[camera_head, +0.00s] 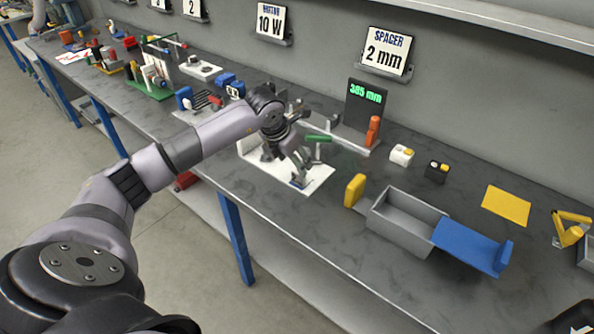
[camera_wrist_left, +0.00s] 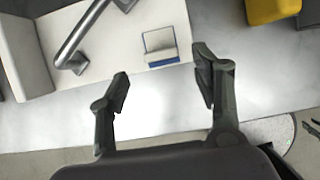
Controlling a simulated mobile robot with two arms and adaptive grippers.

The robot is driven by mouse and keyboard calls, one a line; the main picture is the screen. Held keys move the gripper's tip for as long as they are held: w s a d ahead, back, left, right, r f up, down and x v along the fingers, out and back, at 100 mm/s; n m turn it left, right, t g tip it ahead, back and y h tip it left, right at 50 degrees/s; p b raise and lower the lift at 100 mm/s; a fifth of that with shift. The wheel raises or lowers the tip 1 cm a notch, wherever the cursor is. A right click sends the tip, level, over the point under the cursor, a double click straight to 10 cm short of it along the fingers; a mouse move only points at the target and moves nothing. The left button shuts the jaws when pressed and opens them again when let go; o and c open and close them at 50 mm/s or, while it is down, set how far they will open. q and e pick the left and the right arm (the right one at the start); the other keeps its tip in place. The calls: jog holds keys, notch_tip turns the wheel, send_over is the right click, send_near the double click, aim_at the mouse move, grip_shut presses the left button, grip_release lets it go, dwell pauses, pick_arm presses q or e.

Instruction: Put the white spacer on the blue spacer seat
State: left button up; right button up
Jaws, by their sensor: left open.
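A small square pale piece, which looks like the white spacer (camera_wrist_left: 159,40), lies on the white fixture plate (camera_wrist_left: 110,45). Blue, which looks like the blue spacer seat (camera_wrist_left: 165,63), shows along its lower edge. I cannot tell exactly how the spacer sits in the seat. In the head view a bit of blue shows on the white plate (camera_head: 316,180), partly hidden by my gripper. My left gripper (camera_head: 300,178) is low over this plate. In the left wrist view my left gripper (camera_wrist_left: 164,84) is open and empty, its fingers apart just below the piece. My right gripper is not in view.
A metal lever (camera_wrist_left: 82,34) stands beside the piece. A green handle (camera_head: 318,138) and a gauge with a display (camera_head: 364,105) stand behind the plate. To the right are a grey box (camera_head: 405,215) with a yellow end, a blue tray (camera_head: 468,247) and a yellow mat (camera_head: 506,205).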

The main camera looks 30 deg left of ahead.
pick_arm(q)
jog(key=shift+v, duration=2.3)
